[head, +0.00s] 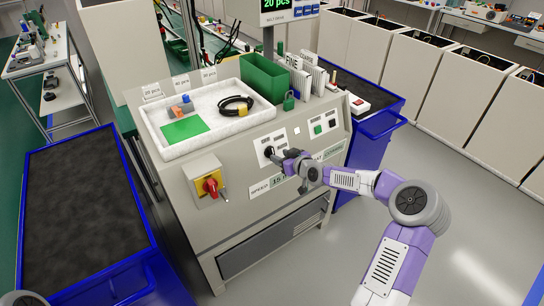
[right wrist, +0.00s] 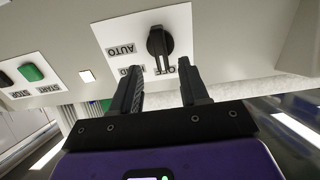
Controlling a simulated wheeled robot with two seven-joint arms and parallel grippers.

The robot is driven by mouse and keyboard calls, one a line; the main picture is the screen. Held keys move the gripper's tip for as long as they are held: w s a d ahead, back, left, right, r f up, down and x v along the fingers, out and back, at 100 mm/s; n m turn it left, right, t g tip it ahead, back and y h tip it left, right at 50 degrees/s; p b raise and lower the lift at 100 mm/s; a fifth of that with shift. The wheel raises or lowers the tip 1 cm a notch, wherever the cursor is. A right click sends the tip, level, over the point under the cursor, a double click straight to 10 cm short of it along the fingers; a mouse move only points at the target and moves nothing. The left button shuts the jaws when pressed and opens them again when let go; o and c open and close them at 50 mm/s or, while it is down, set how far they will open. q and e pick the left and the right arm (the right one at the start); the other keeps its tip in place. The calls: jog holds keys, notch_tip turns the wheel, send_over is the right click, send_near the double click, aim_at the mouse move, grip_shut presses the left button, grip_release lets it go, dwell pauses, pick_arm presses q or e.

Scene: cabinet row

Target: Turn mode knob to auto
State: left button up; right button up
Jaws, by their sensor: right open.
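The mode knob is a black rotary knob (right wrist: 160,42) on a white label plate (right wrist: 118,38) in the right wrist view, where the lettering appears upside down. AUTO reads to the left of the knob; the other labels below it are partly hidden by my fingers. The knob's pale pointer line points down in that view, away from AUTO. In the head view the knob (head: 269,151) sits on the sloped console front. My right gripper (right wrist: 161,66) is open, its fingertips just below the knob and either side of its lower end; contact cannot be told. My left gripper is out of view.
A red-handled switch on a yellow plate (head: 211,186) is left of the knob. Green and black buttons (head: 324,126) are to the right. A white tray (head: 165,150) and a green bin (head: 264,76) stand on top. Blue carts (head: 130,270) flank the console.

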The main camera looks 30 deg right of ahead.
aim_at(271, 153)
jog(key=x, duration=0.5)
jog(key=shift+a+f+b, duration=0.1)
jog(key=shift+b, duration=0.3)
grip_shut()
